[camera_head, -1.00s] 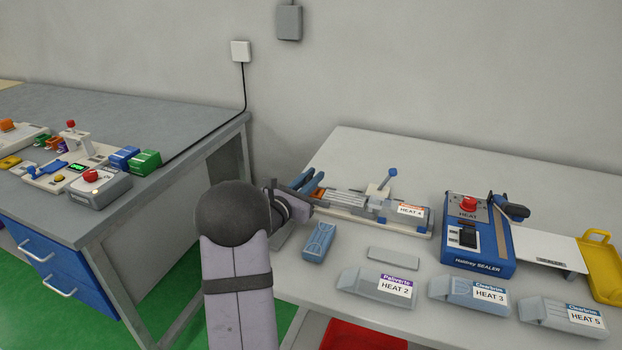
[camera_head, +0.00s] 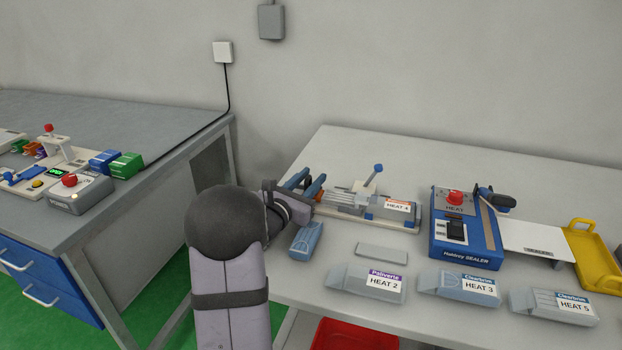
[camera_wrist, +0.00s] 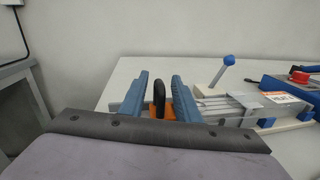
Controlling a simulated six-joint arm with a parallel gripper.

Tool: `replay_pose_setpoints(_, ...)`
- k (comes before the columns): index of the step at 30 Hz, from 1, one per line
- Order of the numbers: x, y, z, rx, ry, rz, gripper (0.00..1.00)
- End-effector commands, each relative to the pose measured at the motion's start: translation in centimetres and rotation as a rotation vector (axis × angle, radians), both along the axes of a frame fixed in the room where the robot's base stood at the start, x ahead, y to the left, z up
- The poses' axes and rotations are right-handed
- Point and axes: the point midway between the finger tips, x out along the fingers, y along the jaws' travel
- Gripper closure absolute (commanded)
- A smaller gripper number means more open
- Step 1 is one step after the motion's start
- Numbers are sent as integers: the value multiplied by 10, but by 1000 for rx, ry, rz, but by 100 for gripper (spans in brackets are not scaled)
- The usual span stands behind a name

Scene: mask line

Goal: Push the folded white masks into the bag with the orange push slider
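My gripper (camera_wrist: 160,97) is open at the left end of the loading fixture (camera_head: 412,227). In the wrist view its two blue fingers stand on either side of a black upright handle, with gaps visible. The handle (camera_wrist: 159,99) rises by the orange push slider (camera_wrist: 169,113). The slider shows only as a small orange patch by the fingers in the head view (camera_head: 319,195). The folded white masks (camera_wrist: 213,104) lie in the channel to the right of the slider. The bag (camera_head: 398,206), labelled HEAT 4, is at the fixture's right end.
A blue lever (camera_head: 377,169) stands up behind the channel. A blue sealer (camera_head: 466,240) is to the right, then a yellow tray (camera_head: 594,257). Several labelled packs, such as HEAT 2 (camera_head: 367,283), lie along the front. A red bin (camera_head: 352,335) is below.

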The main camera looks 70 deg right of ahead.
Motion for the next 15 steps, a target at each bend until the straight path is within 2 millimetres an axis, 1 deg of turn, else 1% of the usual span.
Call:
replay_pose_setpoints(5,4,19,0,-1,-1,3,70)
replay_pose_setpoints(12,10,51,0,-2,-2,3,70)
replay_pose_setpoints(15,11,61,0,-2,-2,1,70)
